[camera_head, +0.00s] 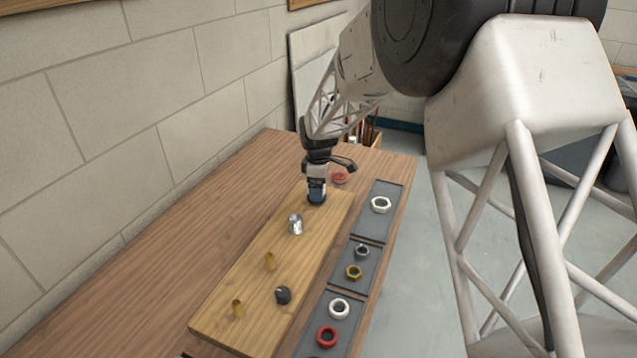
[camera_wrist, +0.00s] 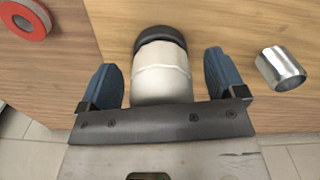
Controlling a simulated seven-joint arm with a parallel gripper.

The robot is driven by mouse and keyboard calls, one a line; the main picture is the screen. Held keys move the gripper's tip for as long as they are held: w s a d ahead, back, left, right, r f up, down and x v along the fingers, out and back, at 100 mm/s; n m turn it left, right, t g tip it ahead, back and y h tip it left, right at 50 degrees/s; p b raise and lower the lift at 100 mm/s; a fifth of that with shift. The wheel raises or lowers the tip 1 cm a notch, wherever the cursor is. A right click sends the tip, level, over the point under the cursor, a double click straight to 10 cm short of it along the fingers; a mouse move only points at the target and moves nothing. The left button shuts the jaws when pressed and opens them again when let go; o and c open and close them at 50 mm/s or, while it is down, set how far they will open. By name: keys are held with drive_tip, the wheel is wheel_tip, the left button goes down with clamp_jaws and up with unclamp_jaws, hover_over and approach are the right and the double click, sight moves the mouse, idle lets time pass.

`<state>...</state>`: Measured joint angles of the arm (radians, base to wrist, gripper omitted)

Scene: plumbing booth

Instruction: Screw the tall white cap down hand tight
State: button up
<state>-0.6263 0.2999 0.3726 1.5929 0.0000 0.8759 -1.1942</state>
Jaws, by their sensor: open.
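The tall white cap (camera_wrist: 161,78) shows in the wrist view as a pale cylinder with a black ring (camera_wrist: 160,36) at its far end. My gripper (camera_wrist: 161,72) is open, with one blue finger on each side of the cap. Narrow gaps show between the fingers and the cap. In the head view my gripper (camera_head: 316,196) points down over the far end of the wooden board (camera_head: 222,312), and the cap is hidden by it there. I cannot tell how far down the cap sits on its thread.
A silver cylinder (camera_head: 295,224) stands close by on the board, nearer the camera. Brass fittings (camera_head: 270,261) and a black part (camera_head: 283,295) stand further forward. A red ring (camera_head: 340,177) lies behind my gripper. Grey trays (camera_head: 371,222) with several nuts line the right side.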

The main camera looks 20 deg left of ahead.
drive_tip(key=shift+c, duration=0.3)
drive_tip(key=c, duration=0.9)
drive_tip(key=shift+s+f+m, duration=0.1)
drive_tip(key=shift+m, duration=2.4)
drive_tip(key=shift+c, duration=0.2)
drive_tip(key=shift+m, duration=0.5)
drive_tip(key=m, duration=0.3)
drive_tip(key=shift+s, duration=0.1)
drive_tip(key=shift+a+f+m, duration=0.1)
drive_tip(key=shift+m, duration=1.4)
drive_tip(key=shift+s+m, duration=0.1)
drive_tip(key=shift+m, duration=0.2)
